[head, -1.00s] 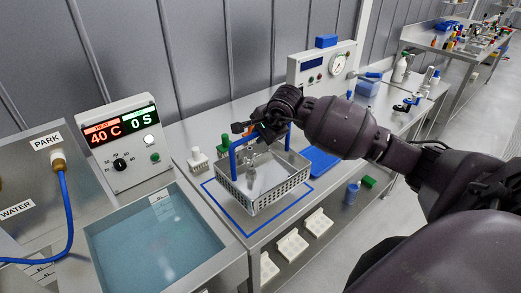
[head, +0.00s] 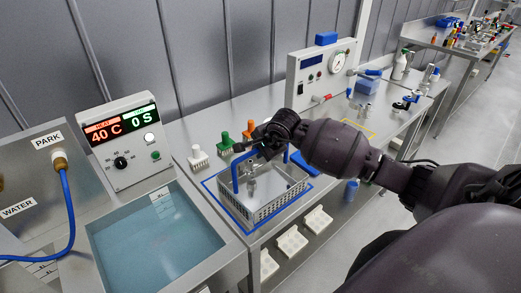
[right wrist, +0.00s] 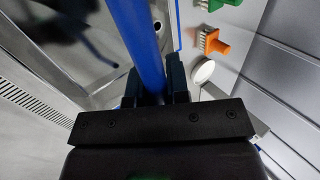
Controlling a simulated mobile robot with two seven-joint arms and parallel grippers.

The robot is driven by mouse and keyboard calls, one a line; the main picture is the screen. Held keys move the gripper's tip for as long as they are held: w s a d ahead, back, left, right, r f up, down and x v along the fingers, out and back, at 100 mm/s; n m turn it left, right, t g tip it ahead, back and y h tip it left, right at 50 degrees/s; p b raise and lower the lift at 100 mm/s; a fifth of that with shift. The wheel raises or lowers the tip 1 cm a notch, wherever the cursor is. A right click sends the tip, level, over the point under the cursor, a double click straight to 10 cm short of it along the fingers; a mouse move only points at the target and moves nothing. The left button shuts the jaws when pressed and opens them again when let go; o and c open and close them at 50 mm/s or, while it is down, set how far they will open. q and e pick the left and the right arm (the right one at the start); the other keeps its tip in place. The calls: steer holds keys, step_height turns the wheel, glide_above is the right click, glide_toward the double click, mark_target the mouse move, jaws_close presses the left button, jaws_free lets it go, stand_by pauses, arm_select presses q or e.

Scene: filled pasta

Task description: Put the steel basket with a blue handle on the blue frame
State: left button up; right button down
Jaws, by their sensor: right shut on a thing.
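The steel basket (head: 262,211) has perforated walls and a tall blue handle (head: 235,175). It sits low over the bench inside the blue frame (head: 222,207), a blue outline on the bench top. It looks upright; whether its base fully touches the bench is hard to tell. A small metal part (head: 251,188) is inside it. My right gripper (head: 262,140) is at the top of the handle. In the right wrist view the handle bar (right wrist: 146,50) runs between the fingers (right wrist: 155,84), which are shut on it. My left gripper is not in view.
White, green and orange brushes (head: 226,142) stand behind the basket. A control box (head: 125,145) and a water bath (head: 155,235) are at left. A gauge unit (head: 320,75) stands behind. A yellow outline (head: 360,128) lies to the right. White holders (head: 291,243) are below the bench top.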

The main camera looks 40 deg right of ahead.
steer(key=c, duration=1.1)
jaws_free()
steer(key=b+v, duration=0.2)
steer(key=v, duration=1)
steer(key=s+a+f+m+t+y, duration=0.2)
steer(key=s+a+f+m+y, duration=0.15)
steer(key=a+m+y, duration=0.4)
steer(key=s+a+f+m+t+y, duration=0.1)
steer(key=s+a+f+m+y, duration=0.25)
steer(key=a+m+y, duration=0.35)
steer(key=s+d+f+n+t+h, duration=0.1)
steer(key=s+f+n+h, duration=0.5)
steer(key=f+n, duration=0.4)
steer(key=s+d+f+n+h, duration=0.2)
steer(key=s+f+n+h, duration=0.5)
steer(key=n, duration=1.5)
step_height(320, 180, down, 5)
steer(key=shift+s+d+r+t+h, duration=0.2)
steer(key=shift+t+h, duration=0.2)
steer(key=shift+h, duration=0.65)
